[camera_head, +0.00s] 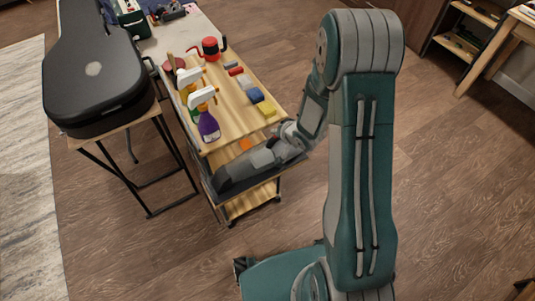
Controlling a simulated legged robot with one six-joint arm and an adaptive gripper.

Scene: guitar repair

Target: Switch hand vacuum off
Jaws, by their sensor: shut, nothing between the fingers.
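The hand vacuum (236,173) is a dark grey, elongated body with a lighter grey part near my gripper. It lies at the near end of the wooden cart, on a dark ledge or tray. My gripper (279,141) reaches down from the upper right to the right end of the vacuum. It is shut with nothing held. It is close to the vacuum or touching it; I cannot tell which. The vacuum's switch is too small or hidden to make out.
The wooden cart (233,117) carries spray bottles (208,124), a red and black pot (211,48) and several coloured blocks (256,95). A black guitar case (92,75) rests on a stand to the left. The floor right of the cart is clear.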

